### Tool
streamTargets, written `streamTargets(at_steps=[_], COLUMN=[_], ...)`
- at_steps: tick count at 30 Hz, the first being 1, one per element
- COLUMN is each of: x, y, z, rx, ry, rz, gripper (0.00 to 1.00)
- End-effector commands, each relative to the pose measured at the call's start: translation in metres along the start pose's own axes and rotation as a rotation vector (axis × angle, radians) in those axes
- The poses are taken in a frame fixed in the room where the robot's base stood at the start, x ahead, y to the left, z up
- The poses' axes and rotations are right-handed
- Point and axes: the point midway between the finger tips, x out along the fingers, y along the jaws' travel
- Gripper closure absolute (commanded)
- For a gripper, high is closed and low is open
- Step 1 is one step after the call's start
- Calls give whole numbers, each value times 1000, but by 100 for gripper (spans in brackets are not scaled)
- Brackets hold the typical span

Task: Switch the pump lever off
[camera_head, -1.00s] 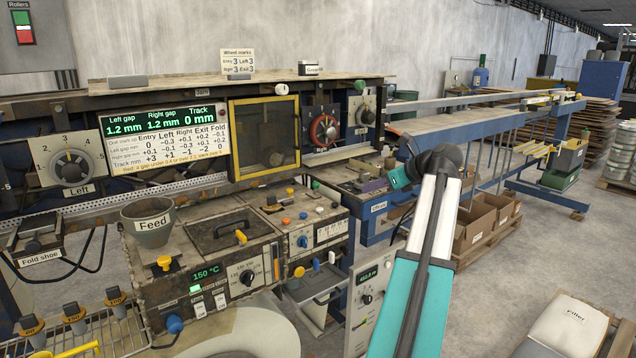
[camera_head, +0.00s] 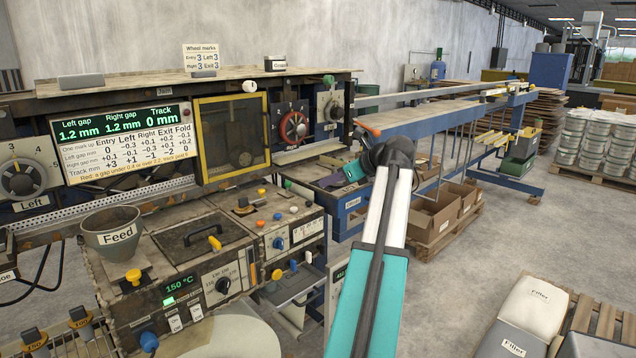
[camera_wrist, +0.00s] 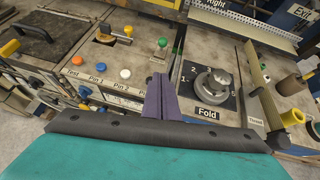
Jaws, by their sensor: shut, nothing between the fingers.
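No label reading "pump" can be read, so I cannot tell which control is the pump lever. A lever with a brass-coloured handle (camera_wrist: 115,38) sits on a dark slotted plate at the top of the wrist view. It also shows on the machine top in the head view (camera_head: 243,204). A green-knobbed lever (camera_wrist: 162,43) stands to its right. My gripper (camera_wrist: 159,78) is shut and empty, its purple fingers seen over the panel between the push buttons and the Fold dial (camera_wrist: 212,82).
Orange, white and blue buttons (camera_wrist: 125,74) line the panel left of my fingers. A post with a yellow knob (camera_wrist: 292,117) stands to the right. The Feed funnel (camera_head: 112,232) and yellow-framed window (camera_head: 232,138) are left of my arm. Open floor (camera_head: 450,270) lies right.

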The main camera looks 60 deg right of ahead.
Motion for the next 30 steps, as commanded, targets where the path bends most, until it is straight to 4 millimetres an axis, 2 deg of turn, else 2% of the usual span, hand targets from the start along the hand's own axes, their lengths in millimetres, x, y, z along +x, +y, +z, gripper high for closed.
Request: streamTargets(at_steps=[8, 22, 30], x=[29, 96, 116], y=[0, 0, -1], z=[0, 0, 23], rx=[0, 1, 1], ry=[0, 1, 1], rz=[2, 1, 0], gripper=[100, 100, 100])
